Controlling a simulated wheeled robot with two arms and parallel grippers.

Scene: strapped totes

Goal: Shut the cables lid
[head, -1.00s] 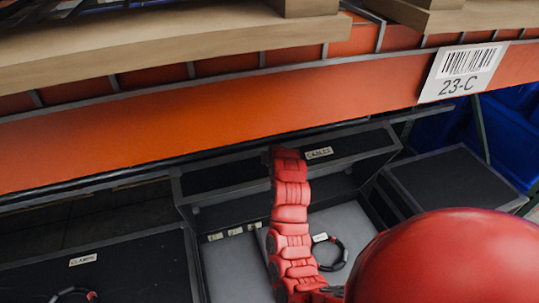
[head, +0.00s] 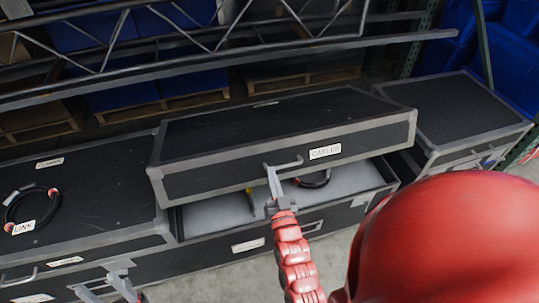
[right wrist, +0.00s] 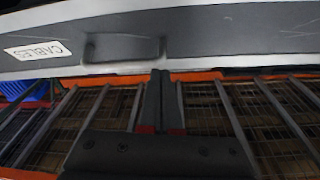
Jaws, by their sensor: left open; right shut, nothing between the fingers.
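The cables lid (head: 285,125) is black with grey metal edges and hangs partly lowered over its case (head: 270,245). Its front edge carries a CABLES label (head: 325,152) and a grey handle. A gap below it shows the case's light interior and a dark cable coil (head: 313,179). My right gripper (head: 272,172) is shut and empty at the lid's front by the handle. In the right wrist view its fingers (right wrist: 158,85) point at the lid's lower edge beside the handle (right wrist: 124,48). My left gripper (head: 106,285) is open, low at the left, near the front of the neighbouring case.
A closed case (head: 85,190) at the left has a cable ring with a LINK label (head: 24,227) on its top. Another closed case (head: 455,110) stands at the right. Rack bars (head: 180,50) cross above and behind the lid. Blue bins (head: 510,55) stand at the back right.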

